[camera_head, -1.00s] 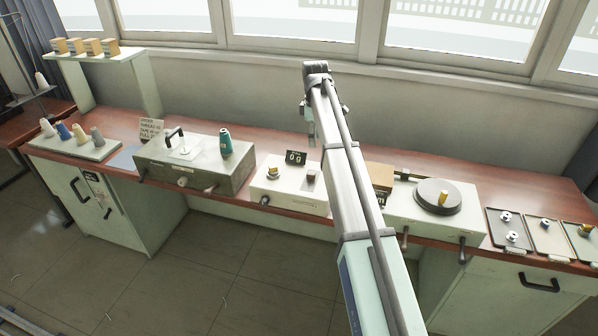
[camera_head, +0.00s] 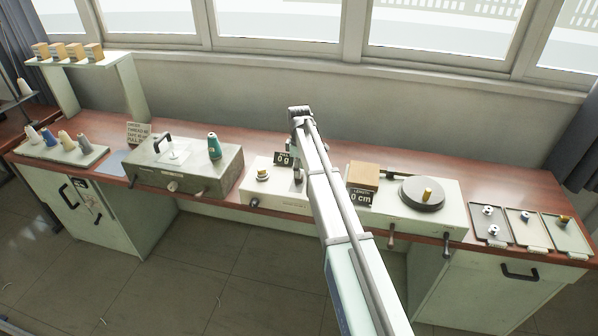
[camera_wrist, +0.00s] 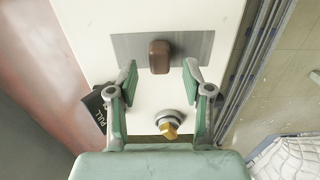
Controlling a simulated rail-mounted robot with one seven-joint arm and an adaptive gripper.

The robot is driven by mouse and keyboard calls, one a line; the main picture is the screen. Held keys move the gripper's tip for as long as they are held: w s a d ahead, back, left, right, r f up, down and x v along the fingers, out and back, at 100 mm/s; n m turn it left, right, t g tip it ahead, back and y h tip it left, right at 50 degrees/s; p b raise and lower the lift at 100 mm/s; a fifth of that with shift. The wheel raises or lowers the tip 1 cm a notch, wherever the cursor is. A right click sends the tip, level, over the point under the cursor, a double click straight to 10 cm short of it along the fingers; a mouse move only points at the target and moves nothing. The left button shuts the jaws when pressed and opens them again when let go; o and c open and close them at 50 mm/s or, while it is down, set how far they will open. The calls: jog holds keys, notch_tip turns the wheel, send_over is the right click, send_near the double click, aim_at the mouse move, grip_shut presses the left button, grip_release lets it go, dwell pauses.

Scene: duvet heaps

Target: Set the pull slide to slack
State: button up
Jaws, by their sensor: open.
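The pull slide appears to be the brown knob (camera_wrist: 160,57) on a grey metal plate (camera_wrist: 128,46) in the wrist view. The plate is set in the top of the cream box (camera_head: 250,188), in the middle of the bench. My gripper (camera_wrist: 160,72) is open, its green-padded fingers pointing at the knob from either side. I cannot tell whether they touch it; a gap shows on both sides. A brass-topped round fitting (camera_wrist: 168,126) lies between the fingers' bases. In the head view my gripper (camera_head: 297,178) is over the box and hides the knob.
A dark display reading 0 g (camera_head: 284,159) stands behind the box; a dark PULL label (camera_wrist: 95,106) is beside my left finger. A grey-green box with a spool (camera_head: 214,146) is left. A turntable unit (camera_head: 422,194) and cardboard box (camera_head: 363,175) are right.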

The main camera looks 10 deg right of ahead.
jog(key=shift+f, duration=1.4)
grip_shut()
jog(key=shift+w+d, duration=0.25)
jog(key=shift+w, duration=0.45)
jog(key=shift+w+d, duration=0.25)
jog(key=shift+w, duration=0.45)
jog(key=shift+s+r, duration=0.1)
grip_release()
